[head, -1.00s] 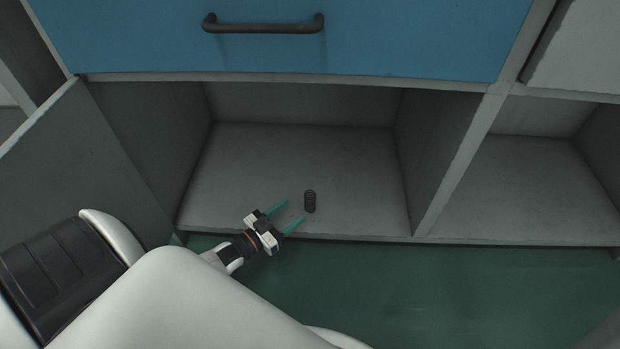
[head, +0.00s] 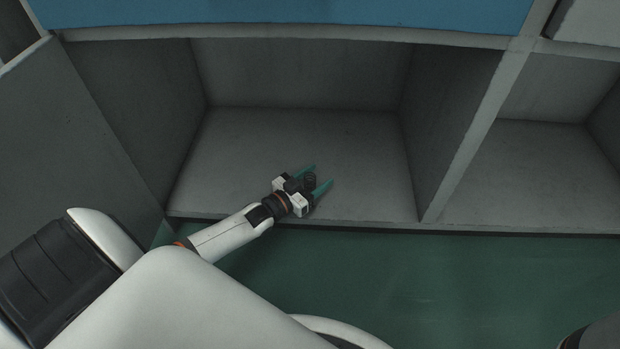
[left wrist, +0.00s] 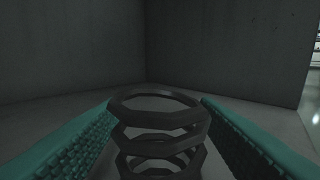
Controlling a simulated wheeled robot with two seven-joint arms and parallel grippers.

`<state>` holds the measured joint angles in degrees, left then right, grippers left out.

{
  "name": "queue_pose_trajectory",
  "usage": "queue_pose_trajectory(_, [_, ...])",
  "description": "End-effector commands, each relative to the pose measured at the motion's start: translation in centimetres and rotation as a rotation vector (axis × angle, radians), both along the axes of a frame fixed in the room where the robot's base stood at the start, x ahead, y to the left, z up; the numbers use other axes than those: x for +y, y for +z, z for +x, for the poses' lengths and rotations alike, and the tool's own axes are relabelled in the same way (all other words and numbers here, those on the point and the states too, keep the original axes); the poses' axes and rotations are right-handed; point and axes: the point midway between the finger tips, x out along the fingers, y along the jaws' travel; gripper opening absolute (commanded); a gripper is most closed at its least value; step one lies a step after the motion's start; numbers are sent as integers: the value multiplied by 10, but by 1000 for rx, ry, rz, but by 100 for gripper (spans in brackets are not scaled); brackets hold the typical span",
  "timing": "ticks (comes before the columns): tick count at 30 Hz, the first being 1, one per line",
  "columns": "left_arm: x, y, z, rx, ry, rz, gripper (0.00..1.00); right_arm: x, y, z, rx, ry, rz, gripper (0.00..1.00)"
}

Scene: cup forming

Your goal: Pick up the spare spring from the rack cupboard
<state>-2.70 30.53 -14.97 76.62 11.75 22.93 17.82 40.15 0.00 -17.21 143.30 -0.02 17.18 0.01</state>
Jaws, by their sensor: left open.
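The spare spring (head: 309,181), a small dark coil, stands upright on the floor of the open cupboard compartment (head: 240,150). My left gripper (head: 318,178) reaches in from the left with its two teal fingers open, one on each side of the spring. In the left wrist view the spring (left wrist: 160,130) stands large between the two teal fingers (left wrist: 155,135), with gaps visible near its top on both sides. The lower part of the spring is cut off there. My right gripper does not show.
An open grey door (head: 85,120) stands at the left of the compartment. A grey divider (head: 450,130) separates it from an empty compartment (head: 530,175) on the right. A blue drawer front (head: 290,10) is above. The compartment floor around the spring is clear.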

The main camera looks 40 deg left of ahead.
Motion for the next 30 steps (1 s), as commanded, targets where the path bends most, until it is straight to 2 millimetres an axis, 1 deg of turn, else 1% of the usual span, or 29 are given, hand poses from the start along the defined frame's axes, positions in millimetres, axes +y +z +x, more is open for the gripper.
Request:
queue_pose_trajectory(3, [0, 1, 0, 0, 0, 0, 55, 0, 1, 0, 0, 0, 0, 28])
queue_pose_trajectory(4, [0, 1, 0, 0, 0, 0, 54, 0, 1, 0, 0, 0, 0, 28])
queue_pose_trajectory(11, [0, 1, 0, 0, 0, 0, 16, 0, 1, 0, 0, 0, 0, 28])
queue_pose_trajectory(12, [0, 1, 0, 0, 0, 0, 9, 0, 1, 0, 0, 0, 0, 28])
queue_pose_trajectory(13, [0, 1, 0, 0, 0, 0, 8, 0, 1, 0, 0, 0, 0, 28])
queue_pose_trajectory(19, [0, 1, 0, 0, 0, 0, 8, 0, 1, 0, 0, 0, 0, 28])
queue_pose_trajectory(23, [0, 6, 0, 0, 0, 0, 8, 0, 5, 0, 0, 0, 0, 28])
queue_pose_trajectory(26, [0, 15, 0, -1, 0, 0, 8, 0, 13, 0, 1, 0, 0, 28])
queue_pose_trajectory(30, [0, 36, -1, -1, 0, 0, 8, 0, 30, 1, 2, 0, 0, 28])
